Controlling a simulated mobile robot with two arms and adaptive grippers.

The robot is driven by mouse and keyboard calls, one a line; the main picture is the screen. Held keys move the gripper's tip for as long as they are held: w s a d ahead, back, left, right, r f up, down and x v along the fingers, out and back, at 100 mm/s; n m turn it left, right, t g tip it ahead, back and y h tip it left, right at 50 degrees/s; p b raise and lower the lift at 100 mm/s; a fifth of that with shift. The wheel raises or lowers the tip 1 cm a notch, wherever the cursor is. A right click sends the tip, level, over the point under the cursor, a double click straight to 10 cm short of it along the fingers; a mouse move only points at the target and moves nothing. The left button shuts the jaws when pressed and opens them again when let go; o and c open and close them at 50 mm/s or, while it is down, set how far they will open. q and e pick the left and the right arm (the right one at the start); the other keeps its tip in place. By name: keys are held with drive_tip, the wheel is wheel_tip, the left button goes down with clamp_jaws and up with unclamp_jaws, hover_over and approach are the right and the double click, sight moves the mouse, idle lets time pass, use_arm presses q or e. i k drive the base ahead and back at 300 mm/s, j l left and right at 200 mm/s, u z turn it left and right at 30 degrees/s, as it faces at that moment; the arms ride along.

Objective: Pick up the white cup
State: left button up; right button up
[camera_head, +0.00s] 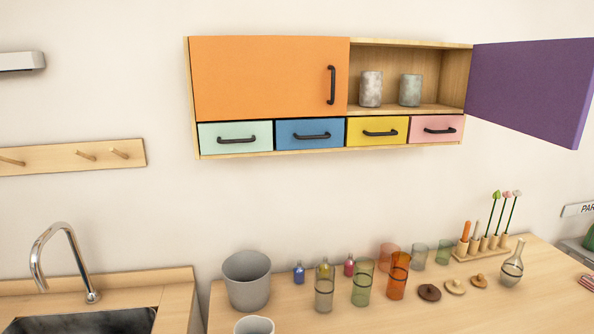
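A pale, whitish cup (254,326) stands near the table's front edge in the head view. Only its rim and upper part show, as the bottom of the picture cuts it off. Two pale, mottled grey-white cups stand side by side in the open compartment of the wall cabinet, one on the left (371,89) and one on the right (410,90). I cannot tell for sure which of these is the white cup. Neither of my grippers is in view.
A grey bucket (247,280) stands behind the pale cup. Several coloured glasses, such as an orange one (398,276), stand to its right on the wooden table (440,315). The purple cabinet door (530,87) hangs open. A sink (85,321) lies left.

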sight(370, 83)
drive_tip(key=i+l+u, duration=0.2)
drive_tip(key=l, duration=1.35)
drive_tip(key=l+u, duration=0.15)
drive_tip(key=l, duration=1.35)
